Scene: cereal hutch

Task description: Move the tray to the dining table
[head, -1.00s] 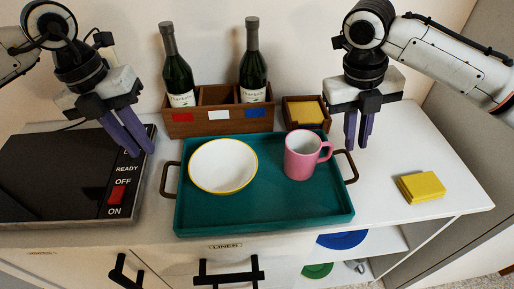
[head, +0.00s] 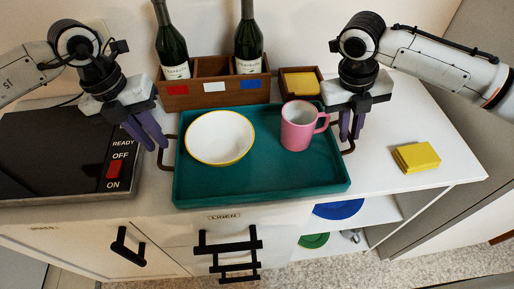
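The teal tray (head: 255,181) lies on the white counter with a dark handle at each short side. A white bowl with a yellow rim (head: 219,137) and a pink mug (head: 298,127) stand on it. My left gripper (head: 148,141) points down just left of the tray's left handle (head: 167,155), fingers slightly apart. My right gripper (head: 350,132) is at the tray's right handle (head: 348,142), its fingers partly hiding the handle, with a small gap between them. Neither gripper clearly grasps a handle. The dining table is not in view.
A wooden crate (head: 222,98) with two wine bottles and a small box of yellow napkins (head: 300,82) stand behind the tray. A black hotplate with a red switch (head: 114,169) is at left. Yellow napkins (head: 416,156) lie at right. Drawers with dark handles are below.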

